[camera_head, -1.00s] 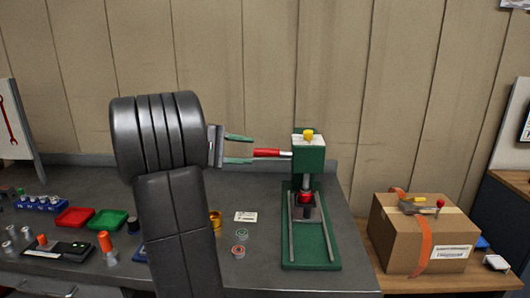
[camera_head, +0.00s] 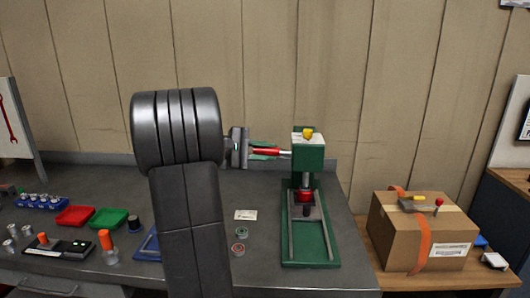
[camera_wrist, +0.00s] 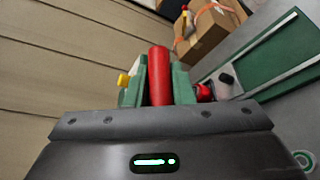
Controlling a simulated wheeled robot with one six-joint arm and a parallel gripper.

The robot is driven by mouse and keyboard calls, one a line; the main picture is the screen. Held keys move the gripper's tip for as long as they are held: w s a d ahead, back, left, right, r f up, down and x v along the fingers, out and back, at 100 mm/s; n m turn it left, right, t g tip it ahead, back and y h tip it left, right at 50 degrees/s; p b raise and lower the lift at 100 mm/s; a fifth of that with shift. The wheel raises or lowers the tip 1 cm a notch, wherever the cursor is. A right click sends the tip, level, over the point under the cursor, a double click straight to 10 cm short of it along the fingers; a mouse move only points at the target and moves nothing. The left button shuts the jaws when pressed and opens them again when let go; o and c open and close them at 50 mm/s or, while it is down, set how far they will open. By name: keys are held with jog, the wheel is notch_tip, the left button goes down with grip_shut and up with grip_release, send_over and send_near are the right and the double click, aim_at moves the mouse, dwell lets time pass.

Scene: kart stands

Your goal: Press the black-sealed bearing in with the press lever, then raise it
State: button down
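The green arbor press (camera_head: 309,160) stands at the right of the bench on a long green base. Its press lever (camera_head: 270,152) has a red grip and points left, about level; the grip also fills the middle of the wrist view (camera_wrist: 159,76). My gripper (camera_head: 262,151) has its green fingers on both sides of the red grip, close against it, and looks shut on it. Under the press head is a red part (camera_head: 304,196) with a dark piece below it. I cannot make out the black-sealed bearing there.
Two small rings, one greenish (camera_head: 242,232) and one red (camera_head: 238,249), lie left of the press near a white card (camera_head: 245,215). Red (camera_head: 75,216) and green (camera_head: 109,219) trays stand further left. A cardboard box (camera_head: 423,232) is on the right table.

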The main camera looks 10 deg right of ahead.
jog(key=shift+f, duration=0.15)
notch_tip(320, 180, down, 12)
jog(key=s+m+t+h+b, duration=0.1)
jog(key=m+b, duration=0.3)
jog(key=b, duration=1.3)
jog(key=shift+s+a+h, duration=0.3)
jog(key=shift+s, duration=0.15)
jog(key=shift+f, duration=0.15)
jog(key=c, duration=1.3)
grip_release()
jog(key=shift+o, duration=0.2)
jog(key=shift+a, duration=0.1)
